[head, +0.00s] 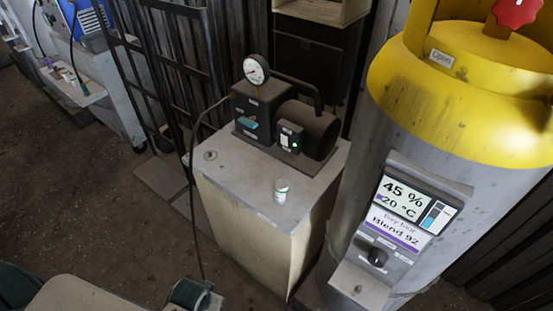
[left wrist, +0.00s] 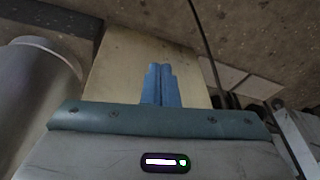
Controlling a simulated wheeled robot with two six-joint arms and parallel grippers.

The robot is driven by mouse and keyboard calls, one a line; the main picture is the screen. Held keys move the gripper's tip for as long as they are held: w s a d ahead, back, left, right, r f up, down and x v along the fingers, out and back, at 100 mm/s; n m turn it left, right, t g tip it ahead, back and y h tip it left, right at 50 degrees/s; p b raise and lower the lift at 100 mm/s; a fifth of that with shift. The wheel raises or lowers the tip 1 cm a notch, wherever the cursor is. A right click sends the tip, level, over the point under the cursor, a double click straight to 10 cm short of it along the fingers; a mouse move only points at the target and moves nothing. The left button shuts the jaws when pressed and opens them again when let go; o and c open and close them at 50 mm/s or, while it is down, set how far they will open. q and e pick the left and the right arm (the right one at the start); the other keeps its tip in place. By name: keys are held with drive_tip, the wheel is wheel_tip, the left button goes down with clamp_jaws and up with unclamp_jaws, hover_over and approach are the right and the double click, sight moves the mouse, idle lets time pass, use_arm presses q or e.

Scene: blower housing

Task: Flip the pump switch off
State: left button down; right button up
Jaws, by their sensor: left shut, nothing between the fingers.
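The dark pump (head: 308,125) stands on top of a pale cabinet (head: 240,190). On its front is a small black switch box with a light-coloured pump switch (head: 285,141) and a lit green lamp beside it. The switch's exact position is too small to tell. My left gripper (left wrist: 161,84) shows in the left wrist view, its blue fingers shut together with nothing between them. The cabinet's pale side (left wrist: 120,60) is behind the fingers. Part of my left arm shows at the bottom of the head view, low and apart from the pump. My right gripper is out of view.
A round gauge (head: 256,70) rises from the pump's left part. A small white jar (head: 281,190) stands on the cabinet top's front. A large yellow-topped grey tank (head: 440,130) with a display panel stands close on the right. A dark hose (head: 192,170) hangs left of the cabinet.

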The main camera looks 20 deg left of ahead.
sight(284, 138)
use_arm(q)
drive_tip(key=w+d+r+n+t+h, duration=0.1)
drive_tip(key=w+d+r+t+h, duration=0.4)
drive_tip(key=r, duration=0.6)
drive_tip(key=w+d+r+n+t+h, duration=0.2)
drive_tip(key=w+d+r+h, duration=0.2)
drive_tip(key=w+d+r, duration=0.55)
drive_tip(key=w+a+r+n+t+y, duration=0.1)
drive_tip(key=w+a+r+n+t, duration=0.7)
drive_tip(key=w+a+r+n, duration=0.1)
drive_tip(key=shift+w+a+n+y, duration=0.15)
drive_tip(key=shift+a+n+y, duration=0.3)
drive_tip(key=shift+n, duration=0.85)
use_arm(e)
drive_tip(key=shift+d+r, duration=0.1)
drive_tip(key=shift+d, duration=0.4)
